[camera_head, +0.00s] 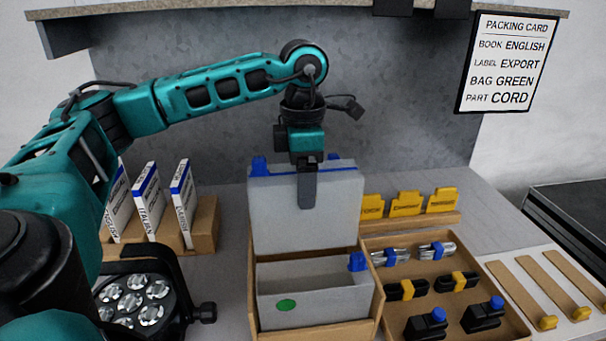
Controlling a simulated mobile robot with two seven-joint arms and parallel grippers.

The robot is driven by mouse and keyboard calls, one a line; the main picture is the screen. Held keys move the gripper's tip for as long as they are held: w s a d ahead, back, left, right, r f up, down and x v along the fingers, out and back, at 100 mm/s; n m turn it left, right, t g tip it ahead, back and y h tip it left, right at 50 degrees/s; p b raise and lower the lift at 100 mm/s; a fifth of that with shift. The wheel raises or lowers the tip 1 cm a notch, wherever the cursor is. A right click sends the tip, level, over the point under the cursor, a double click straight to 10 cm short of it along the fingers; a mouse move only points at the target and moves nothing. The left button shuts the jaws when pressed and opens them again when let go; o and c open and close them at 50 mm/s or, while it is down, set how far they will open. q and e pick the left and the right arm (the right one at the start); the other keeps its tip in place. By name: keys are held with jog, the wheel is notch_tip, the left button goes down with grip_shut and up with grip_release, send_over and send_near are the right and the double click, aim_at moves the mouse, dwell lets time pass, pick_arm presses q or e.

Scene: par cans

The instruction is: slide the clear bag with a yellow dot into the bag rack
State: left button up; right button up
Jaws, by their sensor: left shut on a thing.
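My left gripper (307,190) comes down from above and is shut on the top edge of a pale grey, see-through bag (278,218) with blue pieces along its top. This bag is upright at the back of the wooden bag rack (251,300); I cannot tell whether its lower edge is inside or just above the rack. No yellow dot shows on its visible face. A second clear bag (335,302) with a green dot and a blue corner piece stands in the front of the rack and hides the lower rack inside. My right gripper is not in view.
A par can (138,300) lies front left, beside a wooden stand (203,230) with several white books. Right are yellow labels (406,204) and a wooden tray (408,322) of cords. Wooden strips (548,290) lie far right. A packing card (507,62) hangs above.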

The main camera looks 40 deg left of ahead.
pick_arm(q)
jog(key=shift+f+b, duration=2.15)
jog(key=shift+f, duration=0.95)
jog(key=o, duration=0.9)
jog(key=shift+r, duration=0.1)
notch_tip(320, 180, up, 12)
jog(key=p, duration=0.2)
jog(key=shift+p, duration=0.3)
jog(key=shift+r, duration=0.4)
jog(key=shift+s+d+f, duration=0.1)
